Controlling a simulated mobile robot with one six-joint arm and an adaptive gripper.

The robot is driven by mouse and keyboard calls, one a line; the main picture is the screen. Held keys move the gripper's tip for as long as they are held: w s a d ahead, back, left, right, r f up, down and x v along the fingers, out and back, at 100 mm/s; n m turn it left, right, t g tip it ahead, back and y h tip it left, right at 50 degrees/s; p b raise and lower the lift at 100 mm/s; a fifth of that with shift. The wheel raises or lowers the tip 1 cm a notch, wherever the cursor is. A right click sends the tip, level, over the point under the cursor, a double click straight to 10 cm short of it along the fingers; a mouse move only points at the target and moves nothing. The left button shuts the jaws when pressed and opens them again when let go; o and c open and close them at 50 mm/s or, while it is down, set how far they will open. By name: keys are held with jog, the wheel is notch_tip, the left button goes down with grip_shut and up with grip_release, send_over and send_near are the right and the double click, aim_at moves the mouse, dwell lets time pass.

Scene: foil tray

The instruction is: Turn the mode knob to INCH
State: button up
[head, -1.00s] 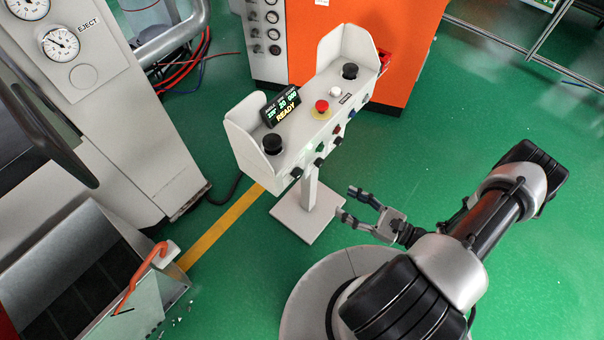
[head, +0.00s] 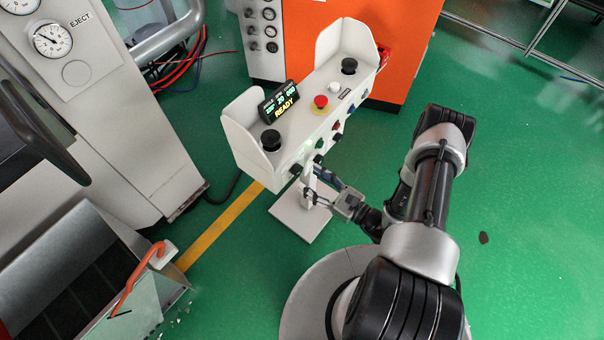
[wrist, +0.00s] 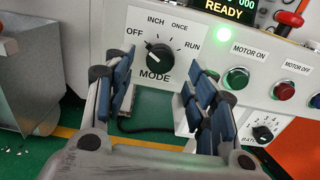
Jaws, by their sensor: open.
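The mode knob (wrist: 158,56) is a black knob on the control box's front panel, with OFF, INCH, ONCE and RUN printed around it and MODE below. Its pointer leans to the upper left, toward the OFF side; the exact setting is hard to tell. In the head view the knob (head: 296,170) is small at the left of the front face. My gripper (wrist: 163,85) is open and empty, its blue-padded fingers either side of the knob in the picture, apparently still short of it. In the head view my gripper (head: 318,187) is in front of the box, beside the stand.
The grey control box (head: 243,137) stands on a post with a square base plate (head: 300,222). Right of the knob are a lit green button (wrist: 236,79), a red button (wrist: 284,90) and a second black knob (wrist: 263,134).

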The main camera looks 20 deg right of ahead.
aim_at(300, 172)
jog(key=shift+b+x, duration=0.3)
jog(key=shift+x, duration=2.05)
jog(key=shift+d, duration=0.1)
jog(key=c, duration=1.1)
